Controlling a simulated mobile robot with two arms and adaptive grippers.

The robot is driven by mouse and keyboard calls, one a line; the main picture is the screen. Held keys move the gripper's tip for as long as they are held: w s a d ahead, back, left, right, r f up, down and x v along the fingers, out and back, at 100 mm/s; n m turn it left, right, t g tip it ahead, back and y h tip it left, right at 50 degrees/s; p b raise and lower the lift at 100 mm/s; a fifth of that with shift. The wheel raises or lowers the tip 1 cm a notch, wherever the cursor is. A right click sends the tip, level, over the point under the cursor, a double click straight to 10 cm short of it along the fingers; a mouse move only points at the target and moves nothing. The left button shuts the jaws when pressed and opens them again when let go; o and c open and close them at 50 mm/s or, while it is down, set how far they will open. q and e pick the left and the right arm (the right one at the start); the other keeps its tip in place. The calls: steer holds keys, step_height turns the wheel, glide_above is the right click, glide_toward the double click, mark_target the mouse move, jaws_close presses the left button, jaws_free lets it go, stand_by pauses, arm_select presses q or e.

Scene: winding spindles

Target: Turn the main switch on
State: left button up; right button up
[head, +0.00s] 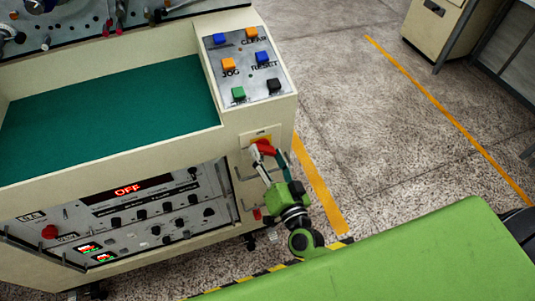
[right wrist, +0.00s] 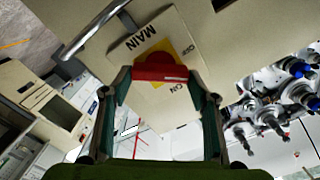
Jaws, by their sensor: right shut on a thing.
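The main switch has a red handle (head: 263,146) on a yellow plate, set in the front corner of the cream machine. In the right wrist view the red handle (right wrist: 160,67) lies across the picture, with the yellow plate (right wrist: 158,47) partly hidden behind it. The red display (head: 128,190) on the front panel reads OFF. My left gripper is not in view.
A metal bar handle (right wrist: 95,30) stands out close to the switch. A button panel (head: 247,68) lies above it, beside a green recessed tray (head: 110,115). The floor (head: 380,130) to the right is clear, with yellow lines.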

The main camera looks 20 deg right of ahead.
steer(key=m, duration=0.5)
steer(key=shift+f+m, duration=0.1)
steer(key=shift+m, duration=0.2)
steer(key=m+b, duration=0.1)
steer(key=m, duration=0.3)
steer(key=shift+d+f+m, duration=0.1)
steer(key=shift+m, duration=0.2)
steer(key=o, duration=1.1)
steer(key=s, duration=1.2)
steer(key=shift+d, duration=0.2)
